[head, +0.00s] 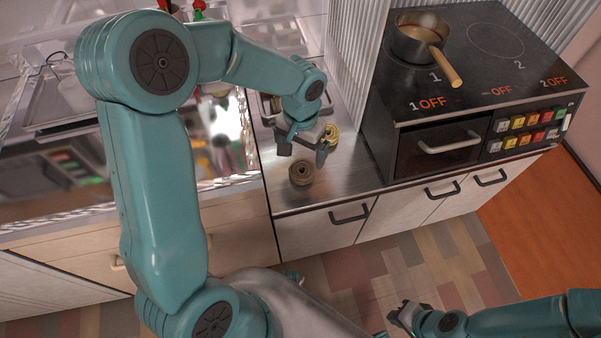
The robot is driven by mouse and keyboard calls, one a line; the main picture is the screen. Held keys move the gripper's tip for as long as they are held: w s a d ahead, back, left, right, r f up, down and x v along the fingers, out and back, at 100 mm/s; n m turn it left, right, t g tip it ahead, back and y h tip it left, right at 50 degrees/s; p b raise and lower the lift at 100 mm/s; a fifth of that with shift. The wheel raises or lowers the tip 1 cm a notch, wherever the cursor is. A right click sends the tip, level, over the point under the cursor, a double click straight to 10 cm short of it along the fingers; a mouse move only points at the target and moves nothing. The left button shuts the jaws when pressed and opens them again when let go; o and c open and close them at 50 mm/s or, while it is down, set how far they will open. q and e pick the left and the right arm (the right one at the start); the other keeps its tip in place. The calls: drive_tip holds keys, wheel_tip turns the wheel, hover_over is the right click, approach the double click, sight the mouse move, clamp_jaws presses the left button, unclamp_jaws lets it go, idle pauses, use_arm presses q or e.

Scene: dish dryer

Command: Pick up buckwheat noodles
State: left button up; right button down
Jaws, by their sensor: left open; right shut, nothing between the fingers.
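The buckwheat noodles (301,174) look like a dark brown coiled nest and sit on the steel counter, near its front edge. My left gripper (303,152) is open and empty, with its fingers pointing down just behind and above the brown nest in the head view. I cannot tell the exact height of the fingers above the counter. A yellow noodle nest (331,135) lies behind, partly hidden by the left gripper. My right gripper (397,317) is shut and empty, low over the floor at the bottom of the view.
A cooker (478,88) with a pan (419,43) on its hob stands right of the noodles, its side wall close by. A container (268,108) sits behind the gripper. The steel counter (345,178) is bare right of the brown nest.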

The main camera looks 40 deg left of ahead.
sight(302, 169)
use_arm(q)
wheel_tip(302, 169, down, 2)
drive_tip(key=shift+d+f, duration=0.2)
drive_tip(key=shift+f, duration=0.35)
wheel_tip(302, 169, down, 5)
drive_tip(key=shift+f+b, duration=0.2)
drive_tip(key=shift+b, duration=0.55)
drive_tip(key=c, duration=1.1)
